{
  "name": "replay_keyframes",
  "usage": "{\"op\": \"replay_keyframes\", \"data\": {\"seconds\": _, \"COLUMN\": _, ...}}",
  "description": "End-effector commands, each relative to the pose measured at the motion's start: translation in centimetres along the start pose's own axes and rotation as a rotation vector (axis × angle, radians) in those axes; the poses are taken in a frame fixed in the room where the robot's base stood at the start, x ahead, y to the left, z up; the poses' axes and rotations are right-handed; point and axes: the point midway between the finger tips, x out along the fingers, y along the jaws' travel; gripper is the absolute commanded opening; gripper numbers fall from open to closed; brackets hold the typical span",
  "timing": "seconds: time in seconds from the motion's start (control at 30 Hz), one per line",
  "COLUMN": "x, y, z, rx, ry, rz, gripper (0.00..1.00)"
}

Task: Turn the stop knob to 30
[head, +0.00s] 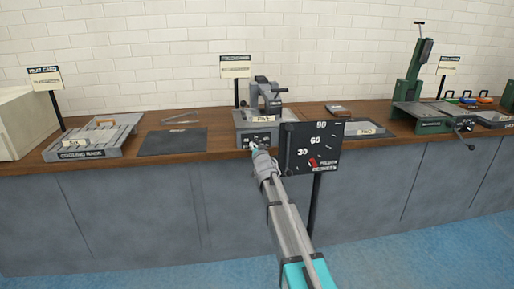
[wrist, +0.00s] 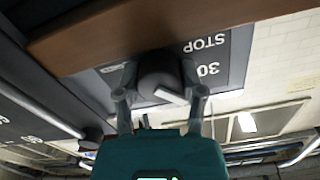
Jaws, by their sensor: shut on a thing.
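The stop knob (wrist: 158,72) is a dark round knob with a white pointer bar, seen in the wrist view on a grey panel (wrist: 240,52). The upside-down labels STOP and 30 are to its right in that view. The pointer bar slants toward the lower right there. My gripper (wrist: 160,82) has a finger on each side of the knob and is shut on it. In the head view my gripper (head: 256,149) is at the front of the grey machine (head: 244,127) and hides the knob.
A black dial board (head: 330,146) marked 30, 60 and 90, with a red pointer (head: 313,162), stands close right of my arm on a post. The wooden bench (head: 222,148) carries a rack (head: 97,140) at left and a green machine (head: 420,105) at right. Blue floor lies in front.

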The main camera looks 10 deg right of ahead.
Motion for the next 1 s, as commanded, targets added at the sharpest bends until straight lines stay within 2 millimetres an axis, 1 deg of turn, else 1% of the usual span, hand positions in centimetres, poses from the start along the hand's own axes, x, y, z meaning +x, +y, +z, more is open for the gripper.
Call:
{"op": "replay_keyframes", "data": {"seconds": 0.17, "x": 0.04, "y": 0.04, "z": -0.02, "rx": -0.093, "ry": 0.0, "rz": 0.0, "gripper": 0.04}}
{"op": "replay_keyframes", "data": {"seconds": 0.4, "x": 0.05, "y": 0.05, "z": -0.03, "rx": -0.293, "ry": 0.001, "rz": 0.0, "gripper": 0.04}}
{"op": "replay_keyframes", "data": {"seconds": 0.5, "x": 0.06, "y": 0.05, "z": -0.03, "rx": -0.351, "ry": 0.001, "rz": 0.0, "gripper": 0.04}}
{"op": "replay_keyframes", "data": {"seconds": 0.63, "x": 0.06, "y": 0.05, "z": -0.03, "rx": -0.381, "ry": 0.001, "rz": 0.0, "gripper": 0.04}}
{"op": "replay_keyframes", "data": {"seconds": 0.87, "x": 0.07, "y": 0.04, "z": -0.03, "rx": -0.383, "ry": 0.001, "rz": 0.0, "gripper": 0.04}}
{"op": "replay_keyframes", "data": {"seconds": 0.9, "x": 0.07, "y": 0.04, "z": -0.03, "rx": -0.382, "ry": 0.001, "rz": 0.0, "gripper": 0.55}}
{"op": "replay_keyframes", "data": {"seconds": 0.97, "x": 0.07, "y": 0.04, "z": -0.03, "rx": -0.382, "ry": 0.001, "rz": 0.0, "gripper": 0.66}}
{"op": "replay_keyframes", "data": {"seconds": 1.0, "x": 0.06, "y": 0.04, "z": -0.03, "rx": -0.382, "ry": 0.001, "rz": 0.0, "gripper": 0.74}}
